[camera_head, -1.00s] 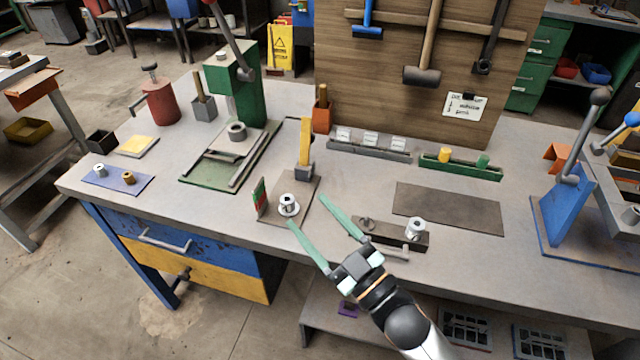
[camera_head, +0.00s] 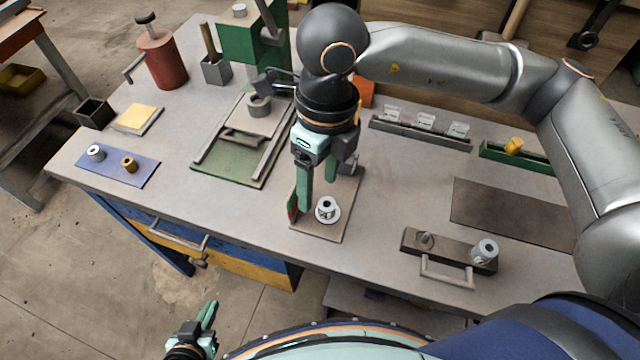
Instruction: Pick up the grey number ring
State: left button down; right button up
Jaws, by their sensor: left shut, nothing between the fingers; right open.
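A grey-white cylinder with dark marks, probably the number ring (camera_head: 327,209), stands on a pale disc on a small brown board (camera_head: 318,231). A similar grey piece (camera_head: 484,252) sits on the right end of a dark handled block (camera_head: 413,242). I cannot read the marks on either. My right gripper (camera_head: 318,193) points down over the brown board, fingers apart and empty, just behind and left of the piece there. A small red and green upright (camera_head: 292,208) stands beside its left finger. My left gripper (camera_head: 208,316) is shut and empty at the bottom left, away from the bench.
A blue mat (camera_head: 117,173) holds a small grey ring (camera_head: 96,153) and a brass one (camera_head: 129,164). A grey rack (camera_head: 420,137) stands behind. The bench between board and handled block is clear.

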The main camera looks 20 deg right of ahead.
jog(key=w+d, duration=0.2)
jog(key=h, duration=0.1)
send_over(328, 203)
jog(key=s, duration=0.2)
jog(key=shift+t, duration=0.4)
jog(key=f, duration=0.6)
jog(key=shift+w+a+f+p, duration=0.15)
jog(key=shift+w+a+p, duration=0.05)
jog(key=shift+a+p, duration=0.2)
jog(key=shift+w+d+f+p, duration=0.1)
jog(key=shift+w+f+p, duration=0.1)
jog(key=shift+f, duration=0.7)
jog(key=shift+w+d+f+p, duration=0.1)
jog(key=shift+f+p, duration=0.05)
jog(key=shift+f, duration=0.8)
jog(key=shift+w+f+p, duration=0.1)
jog(key=shift+f+p, duration=0.1)
jog(key=shift+f, duration=0.7)
grip_shut()
